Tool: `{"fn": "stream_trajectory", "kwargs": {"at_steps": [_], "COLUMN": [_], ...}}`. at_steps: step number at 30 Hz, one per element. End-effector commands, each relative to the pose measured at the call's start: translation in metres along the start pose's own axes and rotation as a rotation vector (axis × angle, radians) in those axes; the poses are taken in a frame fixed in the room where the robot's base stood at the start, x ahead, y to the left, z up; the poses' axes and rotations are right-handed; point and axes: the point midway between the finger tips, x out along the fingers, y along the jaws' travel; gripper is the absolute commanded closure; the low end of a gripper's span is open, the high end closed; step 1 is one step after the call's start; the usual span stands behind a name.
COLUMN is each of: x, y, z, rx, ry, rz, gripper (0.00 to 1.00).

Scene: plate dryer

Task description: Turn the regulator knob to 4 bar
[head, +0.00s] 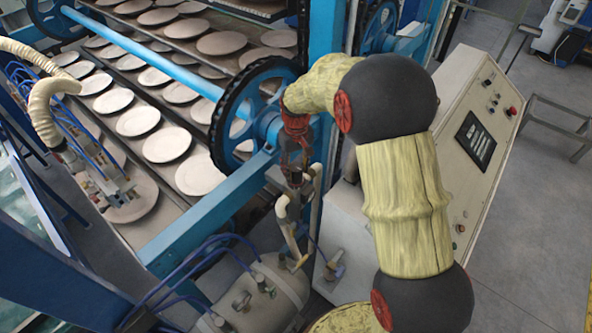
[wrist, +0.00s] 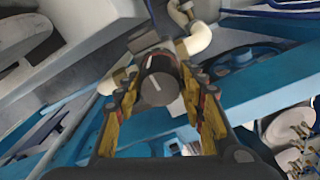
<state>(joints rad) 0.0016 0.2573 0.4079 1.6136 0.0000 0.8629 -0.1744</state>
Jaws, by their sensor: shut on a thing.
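The regulator knob (wrist: 157,88) is a dark round knob with a short pale mark on its face. In the wrist view it sits between the two yellow-padded fingers of my gripper (wrist: 160,82), which is shut on it. No scale or pressure reading can be made out. In the head view my gripper (head: 294,168) points down beside the blue frame post, above the white pipe. The knob itself cannot be made out there, as the gripper covers that spot.
White bent pipe (head: 290,222) runs down to a pale tank (head: 262,295) with small valves. A blue frame beam (head: 205,205) and a large black-rimmed wheel (head: 250,110) stand close left of my gripper. A control cabinet (head: 470,140) stands right. Racks of round plates (head: 167,142) fill the left.

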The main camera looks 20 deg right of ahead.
Motion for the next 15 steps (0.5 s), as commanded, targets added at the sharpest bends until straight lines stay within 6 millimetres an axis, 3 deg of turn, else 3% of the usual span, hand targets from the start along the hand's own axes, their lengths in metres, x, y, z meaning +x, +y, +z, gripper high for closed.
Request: {"fn": "stream_trajectory", "kwargs": {"at_steps": [15], "x": [0.0000], "y": [0.0006], "z": [-0.0005], "rx": [-0.376], "ry": [0.002], "rz": [0.000], "gripper": [0.85]}}
